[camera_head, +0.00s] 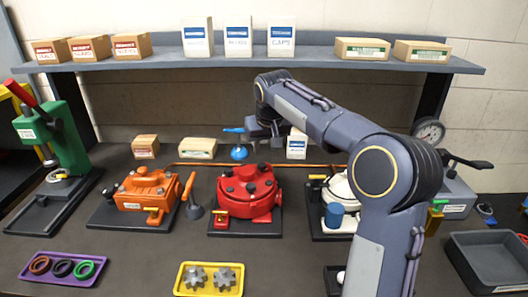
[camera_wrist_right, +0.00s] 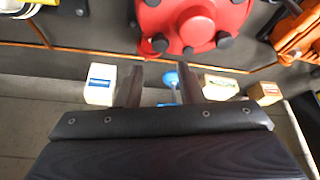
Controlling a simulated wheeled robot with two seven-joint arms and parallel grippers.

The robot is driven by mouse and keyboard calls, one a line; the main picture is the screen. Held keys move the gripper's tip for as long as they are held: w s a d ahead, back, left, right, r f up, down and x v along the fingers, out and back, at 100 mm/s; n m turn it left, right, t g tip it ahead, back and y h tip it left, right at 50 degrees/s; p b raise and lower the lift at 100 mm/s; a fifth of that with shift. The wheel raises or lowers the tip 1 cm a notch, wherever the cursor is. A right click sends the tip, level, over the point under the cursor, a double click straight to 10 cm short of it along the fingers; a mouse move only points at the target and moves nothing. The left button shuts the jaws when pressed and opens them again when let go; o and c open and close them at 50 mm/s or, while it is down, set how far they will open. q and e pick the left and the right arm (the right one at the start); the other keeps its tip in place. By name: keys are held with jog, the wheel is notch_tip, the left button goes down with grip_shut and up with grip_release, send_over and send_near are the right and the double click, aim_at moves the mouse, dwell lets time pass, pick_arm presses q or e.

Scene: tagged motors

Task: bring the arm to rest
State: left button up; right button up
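My right arm (camera_head: 372,190) comes in from the lower right, rises and bends left over the bench. Its gripper (camera_head: 277,139) is behind and above the red motor (camera_head: 245,190), small and partly hidden in the head view. In the right wrist view the two fingers of the gripper (camera_wrist_right: 160,82) stand apart with nothing held between them. The red motor (camera_wrist_right: 190,18) is at the top of that view, clear of the fingers. My left gripper shows in neither view.
An orange motor (camera_head: 145,190) stands left. A white motor (camera_head: 338,188) is partly hidden by my arm. A shelf (camera_head: 150,65) with boxes spans the back. A green press (camera_head: 62,140) stands far left; a yellow tray (camera_head: 208,264) and an empty grey bin (camera_head: 492,258) are in front.

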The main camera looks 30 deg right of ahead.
dwell(0.5)
jog(key=s+a+n+y, duration=0.1)
jog(key=s+a, duration=0.2)
jog(key=s, duration=0.6)
jog(key=s+a+y, duration=0.2)
jog(key=s+a, duration=0.1)
jog(key=s, duration=0.5)
jog(key=s+a+f, duration=0.3)
jog(key=s, duration=0.2)
jog(key=s+a+f+y, duration=0.1)
jog(key=s+a+f, duration=0.2)
jog(key=s, duration=0.3)
jog(key=s+a+f+t+y, duration=0.1)
jog(key=s+a+f, duration=0.2)
jog(key=s, duration=0.3)
jog(key=shift+f, duration=0.85)
